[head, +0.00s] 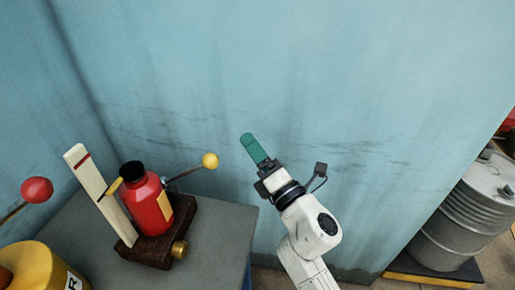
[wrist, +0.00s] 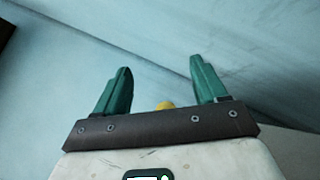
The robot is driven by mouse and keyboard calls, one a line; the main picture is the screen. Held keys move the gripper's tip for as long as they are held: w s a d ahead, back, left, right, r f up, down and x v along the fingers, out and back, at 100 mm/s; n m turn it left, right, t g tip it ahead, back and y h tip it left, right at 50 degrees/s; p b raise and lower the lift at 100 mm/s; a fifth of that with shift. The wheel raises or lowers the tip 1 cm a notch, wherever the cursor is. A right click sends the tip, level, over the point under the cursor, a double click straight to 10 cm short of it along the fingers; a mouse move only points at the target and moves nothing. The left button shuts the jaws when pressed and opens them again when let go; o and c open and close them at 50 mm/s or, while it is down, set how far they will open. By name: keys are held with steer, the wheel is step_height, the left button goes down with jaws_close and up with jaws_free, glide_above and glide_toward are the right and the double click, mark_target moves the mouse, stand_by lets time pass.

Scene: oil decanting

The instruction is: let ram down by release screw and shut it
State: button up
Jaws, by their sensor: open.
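A red bottle jack (head: 148,204) with a black ram top (head: 132,172) stands on a dark wooden base on the grey table. A yellow-brass knob (head: 179,249), which looks like the release screw, sticks out low at the front of the base. A lever with a yellow ball (head: 209,160) reaches up to the right from the jack. A pale upright board with a red mark (head: 84,160) stands left of it, with a yellow pointer by the ram. My gripper (head: 249,141) is open and empty, right of the jack and apart from it. In the wrist view a yellow bit (wrist: 165,105) shows between the green fingers.
The grey table (head: 222,240) has bare room right of the jack. A yellow container (head: 45,268) and a red ball on a lever (head: 37,190) are at the left. A grey drum (head: 462,215) stands at the right. A blue wall (head: 330,80) is behind.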

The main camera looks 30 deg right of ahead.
steer(key=shift+w+d+f+m+h, duration=0.1)
steer(key=shift+w+d+m+h, duration=0.05)
steer(key=shift+d+m+h, duration=0.4)
steer(key=shift+w+d+f+m+h, duration=0.1)
steer(key=shift+d+m+h, duration=0.3)
steer(key=shift+m, duration=0.25)
steer(key=shift+a, duration=0.1)
